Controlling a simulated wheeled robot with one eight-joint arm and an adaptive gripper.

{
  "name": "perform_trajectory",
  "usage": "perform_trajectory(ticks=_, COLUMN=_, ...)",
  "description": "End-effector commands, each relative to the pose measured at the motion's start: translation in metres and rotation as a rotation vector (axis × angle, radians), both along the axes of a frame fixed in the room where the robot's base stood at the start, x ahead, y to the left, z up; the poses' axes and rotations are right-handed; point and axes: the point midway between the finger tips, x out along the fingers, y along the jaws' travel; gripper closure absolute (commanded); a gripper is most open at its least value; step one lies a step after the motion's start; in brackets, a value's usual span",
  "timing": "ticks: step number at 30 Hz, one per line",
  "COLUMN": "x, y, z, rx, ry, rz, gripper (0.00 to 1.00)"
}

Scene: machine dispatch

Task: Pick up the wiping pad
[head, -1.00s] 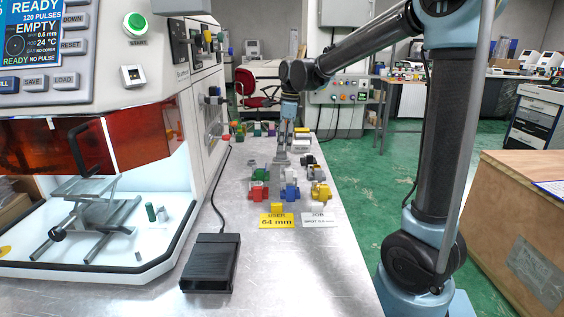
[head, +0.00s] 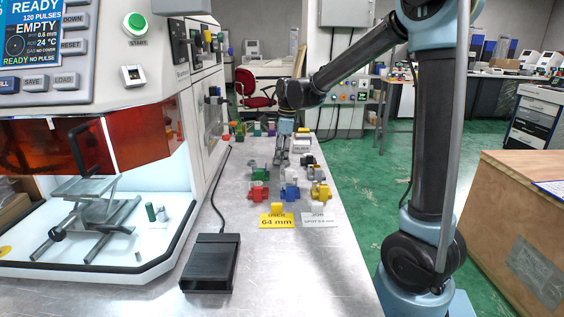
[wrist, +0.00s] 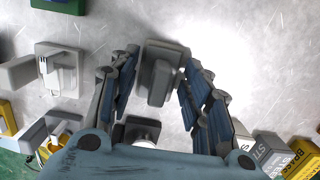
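My gripper (head: 281,158) is over the metal bench, pointing down among small coloured parts. In the wrist view my gripper (wrist: 160,64) has its two fingers spread apart, one on each side of a grey block with a raised ridge (wrist: 158,78). Gaps show between the block and the fingers, and I cannot tell whether they touch it. No part is clearly marked as the wiping pad, so I cannot tell whether this grey block is it. In the head view the gripper hides most of the block.
Red (head: 258,191), blue (head: 291,193) and yellow (head: 320,191) parts stand close in front of the gripper. A white block (head: 301,146) is behind it, to the right. A black pedal box (head: 210,262) and the machine are on the left.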

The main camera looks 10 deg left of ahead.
Motion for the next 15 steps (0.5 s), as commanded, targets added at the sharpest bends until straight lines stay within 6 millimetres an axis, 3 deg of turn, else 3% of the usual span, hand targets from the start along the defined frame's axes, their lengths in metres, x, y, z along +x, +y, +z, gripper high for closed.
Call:
perform_trajectory(ticks=1, x=0.0, y=0.0, z=0.0001, rx=0.0, ry=0.0, rz=0.0, gripper=0.76)
perform_trajectory(ticks=3, x=0.0, y=0.0, z=0.0001, rx=0.0, ry=0.0, rz=0.0, gripper=0.87)
perform_trajectory(ticks=6, x=0.0, y=0.0, z=0.0001, rx=0.0, ry=0.0, rz=0.0, gripper=0.91)
perform_trajectory(ticks=15, x=0.0, y=0.0, z=0.0053, rx=0.0, ry=0.0, rz=0.0, gripper=0.91)
